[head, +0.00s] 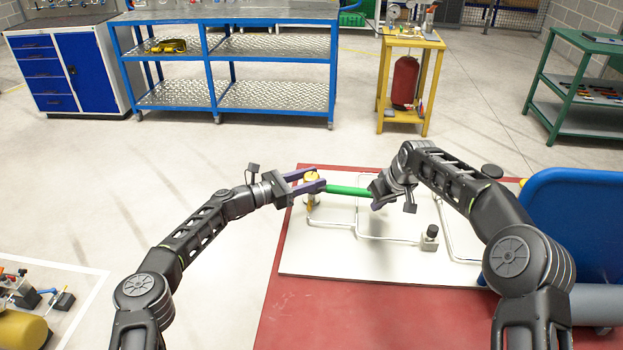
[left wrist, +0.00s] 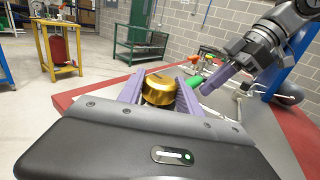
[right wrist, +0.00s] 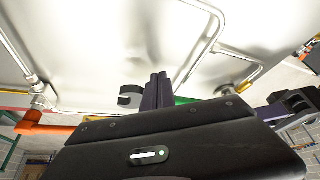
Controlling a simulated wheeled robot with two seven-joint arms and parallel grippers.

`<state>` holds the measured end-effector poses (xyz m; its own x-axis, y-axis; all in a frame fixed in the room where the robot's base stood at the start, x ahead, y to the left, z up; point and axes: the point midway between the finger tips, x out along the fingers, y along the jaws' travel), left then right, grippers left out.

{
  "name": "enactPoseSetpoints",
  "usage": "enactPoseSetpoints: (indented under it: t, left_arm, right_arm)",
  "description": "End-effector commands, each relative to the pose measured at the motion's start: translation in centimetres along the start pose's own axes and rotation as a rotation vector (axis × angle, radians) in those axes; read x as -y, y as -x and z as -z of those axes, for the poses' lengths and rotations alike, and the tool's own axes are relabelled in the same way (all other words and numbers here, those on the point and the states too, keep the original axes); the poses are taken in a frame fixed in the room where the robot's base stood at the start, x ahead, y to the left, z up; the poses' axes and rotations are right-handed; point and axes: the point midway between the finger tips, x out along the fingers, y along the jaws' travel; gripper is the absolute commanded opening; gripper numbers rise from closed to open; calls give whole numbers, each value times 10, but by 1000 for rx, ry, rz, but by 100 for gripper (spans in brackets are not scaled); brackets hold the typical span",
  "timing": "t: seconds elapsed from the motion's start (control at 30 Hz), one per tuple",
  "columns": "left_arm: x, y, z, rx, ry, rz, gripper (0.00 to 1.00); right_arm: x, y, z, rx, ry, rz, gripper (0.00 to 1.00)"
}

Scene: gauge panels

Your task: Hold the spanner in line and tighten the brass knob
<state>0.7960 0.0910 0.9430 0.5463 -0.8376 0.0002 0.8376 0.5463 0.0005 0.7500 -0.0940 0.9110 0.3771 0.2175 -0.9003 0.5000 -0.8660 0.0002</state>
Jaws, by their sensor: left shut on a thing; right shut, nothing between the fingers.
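The brass knob (head: 311,176) is at the left end of the pale panel (head: 300,262). My left gripper (head: 320,178) has its purple fingers on either side of it; the left wrist view shows the knob (left wrist: 158,90) between them. The green-handled spanner (head: 348,190) lies between the two grippers, its handle pointing towards the knob. My right gripper (head: 375,203) is at the spanner's right part, fingers together. In the right wrist view its shut fingers (right wrist: 158,78) cross in front of the green handle (right wrist: 185,100); a grey open jaw (right wrist: 130,96) shows beside them.
Metal pipes (head: 372,237) and a dark-topped fitting (head: 430,236) stand on the panel over the red surface (head: 330,325). A blue rounded body (head: 575,215) stands close to the right arm. An orange part (right wrist: 60,128) shows in the right wrist view. Open floor lies behind the panel.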

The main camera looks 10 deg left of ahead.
Motion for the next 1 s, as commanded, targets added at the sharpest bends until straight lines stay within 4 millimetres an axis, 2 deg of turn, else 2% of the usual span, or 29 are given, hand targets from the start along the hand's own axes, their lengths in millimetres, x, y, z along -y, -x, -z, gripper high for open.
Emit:
enactPoseSetpoints:
  t: [0.03, 0.2, 0.23, 0.47, 1.0]
  left_arm:
    - [1, 0, 5, -8, 0, 3, 1]
    - [1, 0, 5, -7, 0, 3, 1]
    - [1, 0, 5, -7, 0, 3, 43]
    - [1, 0, 2, -4, 0, 1, 62]
    - [1, -1, 5, -4, 8, -35, 63]
  right_arm:
    - [0, 0, 0, 0, 0, 0, 0]
    - [0, 0, 0, 0, 0, 0, 0]
    - [0, 0, 0, 0, 0, 0, 0]
    - [0, 0, 0, 0, 0, 0, 0]
    - [0, 0, 0, 0, 0, 0, 0]
